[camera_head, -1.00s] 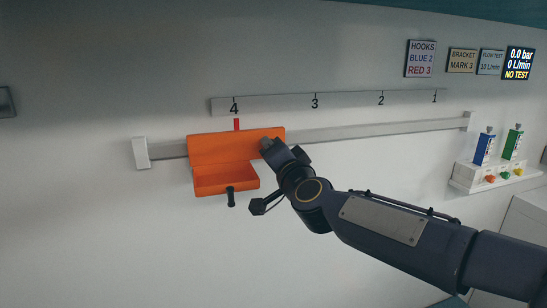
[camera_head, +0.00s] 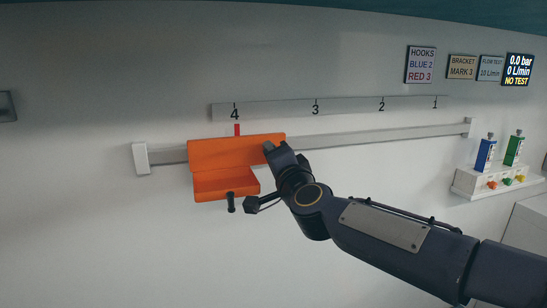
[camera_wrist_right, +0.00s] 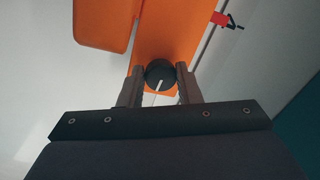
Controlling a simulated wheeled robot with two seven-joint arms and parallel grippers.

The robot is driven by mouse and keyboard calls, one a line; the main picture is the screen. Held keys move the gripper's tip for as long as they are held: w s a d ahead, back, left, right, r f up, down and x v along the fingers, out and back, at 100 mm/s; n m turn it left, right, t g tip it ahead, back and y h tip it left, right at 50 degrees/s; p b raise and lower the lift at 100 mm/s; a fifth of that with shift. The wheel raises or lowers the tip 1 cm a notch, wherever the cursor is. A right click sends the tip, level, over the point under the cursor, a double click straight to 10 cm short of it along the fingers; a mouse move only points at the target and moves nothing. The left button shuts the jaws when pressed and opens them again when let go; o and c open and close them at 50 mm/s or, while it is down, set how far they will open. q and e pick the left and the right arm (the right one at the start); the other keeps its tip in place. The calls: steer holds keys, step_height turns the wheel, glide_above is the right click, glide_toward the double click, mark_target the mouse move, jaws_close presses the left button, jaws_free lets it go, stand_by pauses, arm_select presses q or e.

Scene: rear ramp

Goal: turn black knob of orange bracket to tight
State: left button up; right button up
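The orange bracket (camera_head: 223,153) sits on the grey rail, its red pointer (camera_head: 237,129) at mark 4. My right gripper (camera_head: 268,146) is at the bracket's right end and hides the knob in the head view. In the right wrist view, the round black knob (camera_wrist_right: 160,72) with a white line is between the fingertips of my right gripper (camera_wrist_right: 160,75). The fingers appear to touch it on both sides. The white line points toward the gripper's palm, slightly left. My left gripper is not in view.
The rail (camera_head: 385,135) runs right to an end stop, below a scale strip (camera_head: 345,105) marked 4 to 1. A white holder (camera_head: 480,185) with blue and green units is at the right. A sign (camera_head: 462,67) reads "BRACKET MARK 3".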

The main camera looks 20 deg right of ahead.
steer(key=o, duration=0.4)
steer(key=s, duration=0.8)
steer(key=shift+d+f, duration=0.25)
steer(key=shift+f, duration=0.1)
